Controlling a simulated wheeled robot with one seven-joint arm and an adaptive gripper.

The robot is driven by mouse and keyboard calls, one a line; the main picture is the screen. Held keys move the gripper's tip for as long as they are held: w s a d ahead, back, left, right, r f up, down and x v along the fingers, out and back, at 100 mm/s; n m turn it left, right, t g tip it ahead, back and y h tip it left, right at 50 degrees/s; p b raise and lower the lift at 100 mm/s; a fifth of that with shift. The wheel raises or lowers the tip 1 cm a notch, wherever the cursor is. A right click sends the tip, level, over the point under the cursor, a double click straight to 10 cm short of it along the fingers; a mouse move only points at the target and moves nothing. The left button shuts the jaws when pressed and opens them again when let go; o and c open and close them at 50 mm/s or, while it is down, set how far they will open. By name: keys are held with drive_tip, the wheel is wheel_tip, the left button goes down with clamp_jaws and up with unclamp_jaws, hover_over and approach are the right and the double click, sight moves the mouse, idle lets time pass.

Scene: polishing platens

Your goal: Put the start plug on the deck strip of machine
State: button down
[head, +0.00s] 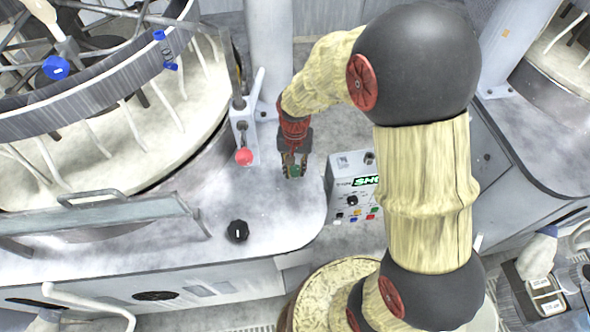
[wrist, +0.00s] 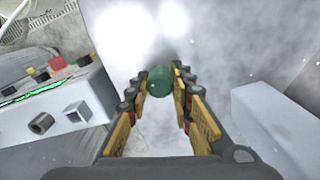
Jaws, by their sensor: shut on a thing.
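The start plug, a small green cylinder (wrist: 160,81), is between the fingertips of my gripper (wrist: 161,88) in the wrist view. In the head view the plug shows as a green spot (head: 294,171) in my gripper (head: 293,163). My gripper is shut on it, pointing down at the right part of the pale deck strip (head: 270,210) of the machine. The plug is over or on this surface; I cannot tell whether it touches.
A control box (head: 352,190) with coloured buttons stands right of the deck; it also shows at left in the wrist view (wrist: 60,105). A large round platen (head: 90,150) lies further left.

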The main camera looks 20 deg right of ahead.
sight(295, 167)
drive_tip(key=shift+f, duration=0.35)
drive_tip(key=shift+f, duration=0.2)
drive_tip(key=c, duration=1.6)
unclamp_jaws()
drive_tip(key=shift+o, duration=0.2)
drive_tip(key=shift+r, duration=0.1)
wheel_tip(295, 167, up, 12)
drive_tip(key=p, duration=0.1)
drive_tip(key=s+r+n+t, duration=0.5)
drive_tip(key=s+r, duration=1.1)
drive_tip(key=s, duration=0.1)
drive_tip(key=shift+s+d+t, duration=0.25)
drive_tip(key=shift+s+t, duration=0.05)
drive_tip(key=shift+s, duration=0.05)
